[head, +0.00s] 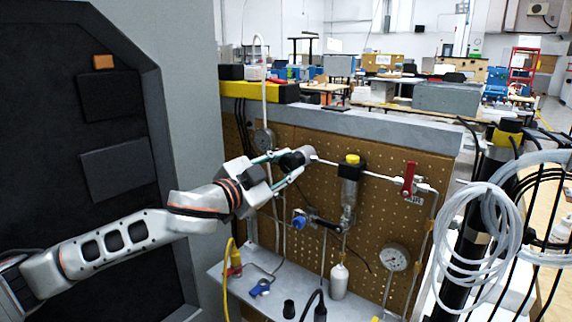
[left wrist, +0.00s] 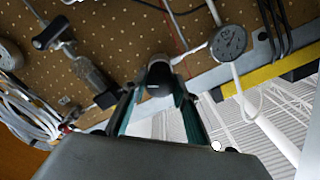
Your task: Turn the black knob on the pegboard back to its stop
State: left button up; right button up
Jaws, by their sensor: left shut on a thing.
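The black knob (head: 291,161) sits on the metal pipe line near the top of the brown pegboard (head: 380,215). My left gripper (head: 296,163) reaches in from the left and is shut on the knob, its fingers on either side of it. In the left wrist view the knob (left wrist: 159,76) shows between the two teal-edged fingertips (left wrist: 158,97). The fingers hide part of it, and I cannot tell its turn angle. My right gripper does not show.
A red-handled valve (head: 409,180), a yellow-capped filter (head: 349,180) and a blue knob (head: 299,222) are on the board. Gauges (head: 394,258) (head: 263,139) flank the pipes. A shelf (head: 225,275) juts out below. Coiled clear tubing (head: 470,235) hangs at right.

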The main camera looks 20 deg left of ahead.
pick_arm(q)
jog(key=n+p, duration=0.3)
jog(key=p, duration=0.2)
jog(key=shift+p, duration=0.35)
jog(key=shift+n+p, duration=0.3)
jog(key=shift+n, duration=0.2)
jog(key=shift+n+p, duration=0.35)
jog(key=shift+n, duration=1.95)
jog(key=n, duration=0.3)
jog(key=shift+n, duration=0.3)
jog(key=n, duration=0.2)
jog(key=shift+n, duration=0.3)
jog(key=n, duration=0.7)
jog(key=shift+a+n, duration=0.1)
jog(key=shift+n, duration=1)
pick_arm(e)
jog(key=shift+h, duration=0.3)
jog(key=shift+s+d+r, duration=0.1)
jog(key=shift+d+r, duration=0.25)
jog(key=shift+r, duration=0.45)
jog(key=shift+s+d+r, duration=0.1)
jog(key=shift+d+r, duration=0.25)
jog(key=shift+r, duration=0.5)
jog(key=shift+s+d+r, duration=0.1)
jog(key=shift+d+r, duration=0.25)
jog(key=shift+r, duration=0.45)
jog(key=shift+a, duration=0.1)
